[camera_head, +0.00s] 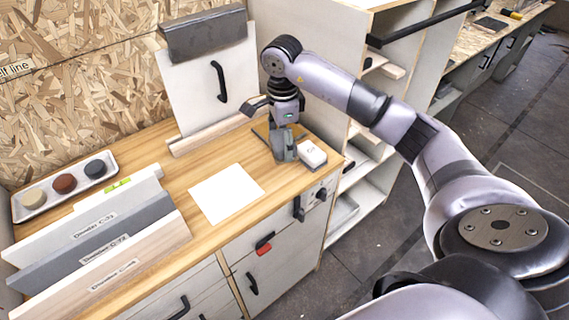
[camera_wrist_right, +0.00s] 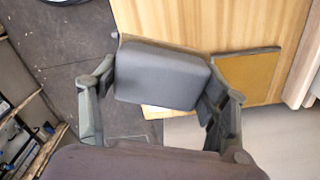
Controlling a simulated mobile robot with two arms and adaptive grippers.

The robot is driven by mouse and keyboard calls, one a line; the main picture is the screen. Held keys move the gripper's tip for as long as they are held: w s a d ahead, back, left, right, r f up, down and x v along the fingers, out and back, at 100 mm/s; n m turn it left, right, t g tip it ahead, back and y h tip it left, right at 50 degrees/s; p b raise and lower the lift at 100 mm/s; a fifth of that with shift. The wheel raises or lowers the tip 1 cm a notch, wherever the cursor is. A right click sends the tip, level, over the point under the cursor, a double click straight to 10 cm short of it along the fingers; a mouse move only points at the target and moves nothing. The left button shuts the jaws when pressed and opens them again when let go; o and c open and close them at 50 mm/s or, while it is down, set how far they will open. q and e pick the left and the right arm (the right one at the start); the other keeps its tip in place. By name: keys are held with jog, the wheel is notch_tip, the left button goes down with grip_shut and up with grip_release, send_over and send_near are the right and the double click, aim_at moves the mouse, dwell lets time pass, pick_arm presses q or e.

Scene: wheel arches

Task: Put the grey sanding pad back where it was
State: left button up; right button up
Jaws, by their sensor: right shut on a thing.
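The grey sanding pad (camera_wrist_right: 165,75) is a dark grey block with rounded edges. It sits between the two fingers of my right gripper (camera_wrist_right: 160,88) in the right wrist view. In the head view my right gripper (camera_head: 284,152) points down over the right end of the wooden worktop, shut on the pad, which is mostly hidden there by the fingers. A tan square with a dark edge (camera_wrist_right: 246,76) lies on the worktop beside the held pad. I cannot tell how high the pad is above the worktop. My left gripper is not in view.
A white block (camera_head: 312,154) stands close to the right of the gripper. A white sheet (camera_head: 227,193) lies in the middle of the worktop (camera_head: 185,195). A tray (camera_head: 65,202) with three round pads and several labelled boards (camera_head: 100,249) are at the left. A white panel (camera_head: 206,88) leans behind.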

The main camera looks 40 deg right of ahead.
jog(key=p, duration=0.1)
send_over(284, 176)
notch_tip(284, 176, down, 6)
jog(key=shift+r, duration=0.1)
notch_tip(284, 176, down, 4)
jog(key=shift+r+p, duration=0.1)
jog(key=shift+p, duration=0.45)
jog(key=shift+f, duration=0.3)
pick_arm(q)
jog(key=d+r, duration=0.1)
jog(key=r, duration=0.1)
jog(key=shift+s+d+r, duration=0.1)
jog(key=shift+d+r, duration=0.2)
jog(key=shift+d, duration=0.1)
pick_arm(e)
jog(key=shift+f, duration=0.1)
jog(key=shift+f+b, duration=0.15)
jog(key=shift+b, duration=0.15)
jog(key=o, duration=1.3)
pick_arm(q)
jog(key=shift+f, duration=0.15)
